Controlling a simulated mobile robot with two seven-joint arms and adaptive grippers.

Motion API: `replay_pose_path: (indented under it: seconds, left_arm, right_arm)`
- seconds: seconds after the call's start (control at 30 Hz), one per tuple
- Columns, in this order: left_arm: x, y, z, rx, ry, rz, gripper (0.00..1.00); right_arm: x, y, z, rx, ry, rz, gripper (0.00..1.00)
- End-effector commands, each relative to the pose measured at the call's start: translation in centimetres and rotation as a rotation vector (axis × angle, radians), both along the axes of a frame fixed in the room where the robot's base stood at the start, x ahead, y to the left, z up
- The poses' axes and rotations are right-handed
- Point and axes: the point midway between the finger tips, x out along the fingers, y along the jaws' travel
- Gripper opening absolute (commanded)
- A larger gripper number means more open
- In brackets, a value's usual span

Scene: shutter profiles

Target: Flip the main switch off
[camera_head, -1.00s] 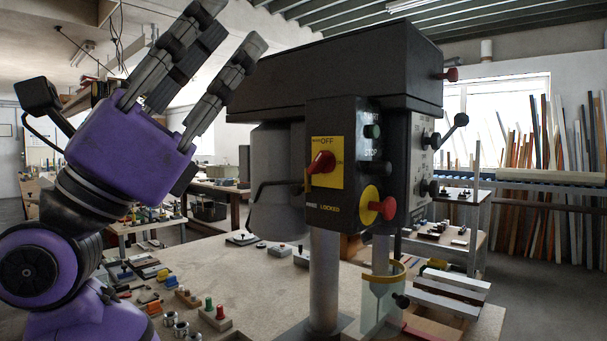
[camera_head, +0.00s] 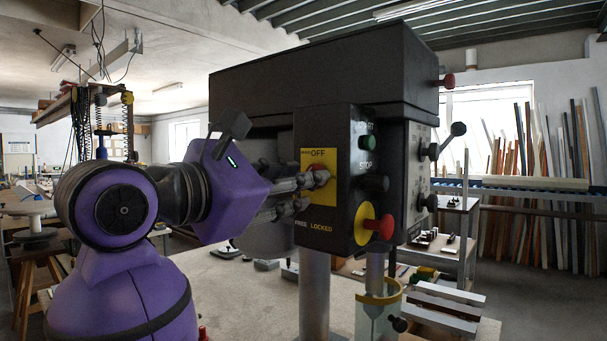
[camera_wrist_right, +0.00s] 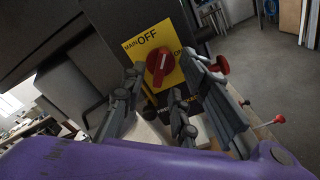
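The main switch is a red rotary knob (camera_head: 321,177) on a yellow plate (camera_head: 307,165) marked OFF, on the front of the black machine head. In the right wrist view the knob (camera_wrist_right: 159,63) shows fully, with OFF above it and ON to its right. Its pale mark runs roughly up and down; I cannot tell its exact setting. My right gripper (camera_head: 308,190) is at the plate, partly covering the knob. In the right wrist view its fingers (camera_wrist_right: 172,88) are spread, with the knob between them; contact is unclear. My left gripper is out of view.
A green button (camera_head: 368,143) and a dark stop button sit right of the plate. A red emergency knob (camera_head: 385,226) on a yellow disc juts out below. A clear guard (camera_head: 378,310) hangs underneath. The workbench (camera_head: 250,300) is below.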

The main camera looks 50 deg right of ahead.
Motion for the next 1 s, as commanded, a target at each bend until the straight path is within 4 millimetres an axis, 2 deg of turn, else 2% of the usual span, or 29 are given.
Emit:
replay_pose_path:
  seconds: [0.1, 0.2, 0.47, 0.7, 1.0]
  left_arm:
    - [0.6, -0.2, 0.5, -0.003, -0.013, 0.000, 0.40]
    - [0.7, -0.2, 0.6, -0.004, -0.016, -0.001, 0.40]
    - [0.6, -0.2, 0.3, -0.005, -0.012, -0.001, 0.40]
    - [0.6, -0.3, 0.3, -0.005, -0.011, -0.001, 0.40]
    - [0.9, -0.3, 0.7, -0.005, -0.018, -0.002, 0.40]
  right_arm:
    - [0.0, -1.3, 0.1, -0.001, -0.001, -0.002, 0.28]
    - [0.1, -1.8, 0.1, -0.001, 0.000, 0.000, 0.28]
    - [0.2, -2.0, 0.0, -0.001, 0.001, 0.000, 0.28]
    - [0.2, -2.0, 0.0, -0.002, 0.002, 0.000, 0.00]
    - [0.2, -2.0, 0.1, -0.003, 0.013, 0.000, 0.00]
